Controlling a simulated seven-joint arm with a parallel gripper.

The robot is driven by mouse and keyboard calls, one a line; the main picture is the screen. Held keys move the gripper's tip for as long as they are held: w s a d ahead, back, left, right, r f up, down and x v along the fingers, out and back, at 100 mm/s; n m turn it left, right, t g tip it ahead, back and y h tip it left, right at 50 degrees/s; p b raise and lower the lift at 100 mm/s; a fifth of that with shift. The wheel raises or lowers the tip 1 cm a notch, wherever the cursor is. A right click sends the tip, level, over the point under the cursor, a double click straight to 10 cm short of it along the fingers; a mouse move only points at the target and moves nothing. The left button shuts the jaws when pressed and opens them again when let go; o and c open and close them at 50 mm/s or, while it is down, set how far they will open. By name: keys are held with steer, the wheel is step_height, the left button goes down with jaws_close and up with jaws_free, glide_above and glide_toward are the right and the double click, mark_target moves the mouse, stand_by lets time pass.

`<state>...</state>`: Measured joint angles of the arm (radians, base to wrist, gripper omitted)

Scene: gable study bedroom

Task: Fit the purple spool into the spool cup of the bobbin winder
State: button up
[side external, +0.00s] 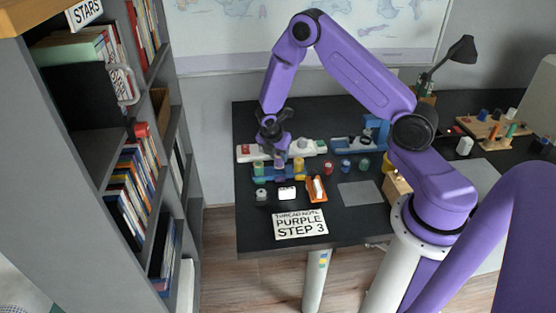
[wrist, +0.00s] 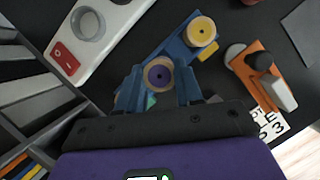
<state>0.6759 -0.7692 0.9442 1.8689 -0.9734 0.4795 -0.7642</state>
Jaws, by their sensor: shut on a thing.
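My gripper (side external: 279,153) points down over the blue spool rack (side external: 277,178) and is shut on the purple spool. In the wrist view the purple spool (wrist: 158,75) sits between my fingertips, its pale rim and dark centre hole facing the camera. I cannot tell whether it still touches the rack. The white bobbin winder (side external: 308,147) lies just behind the rack. In the wrist view its round grey spool cup (wrist: 88,23) looks empty, near a red switch (wrist: 65,58). A yellow spool (wrist: 201,31) and a green spool (side external: 258,168) stand at the rack's ends.
An orange holder (side external: 317,189) and a white block (side external: 287,193) lie in front of the rack. Several loose spools (side external: 346,165) and a blue device (side external: 374,136) are to the right. A sign (side external: 301,224) lies at the front edge. A bookshelf (side external: 125,160) stands left.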

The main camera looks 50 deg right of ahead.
steer(key=s+a+r, duration=0.3)
steer(key=s+r, duration=0.6)
steer(key=s, duration=0.4)
steer(key=w+d+r, duration=0.2)
steer(key=w+d, duration=0.3)
steer(key=w, duration=0.6)
steer(key=w+d+f, duration=0.1)
steer(key=w+f, duration=0.2)
steer(key=w, duration=0.1)
steer(key=w+d+f, duration=0.1)
steer(key=w+f, duration=0.2)
steer(key=w, duration=0.1)
steer(key=w+d+f, duration=0.2)
steer(key=w+f, duration=0.1)
steer(key=w, duration=0.1)
steer(key=shift+w+f, duration=0.1)
steer(key=shift+w, duration=0.3)
steer(key=shift+w+f, duration=0.2)
steer(key=shift+f, duration=1.55)
steer(key=shift+f, duration=0.15)
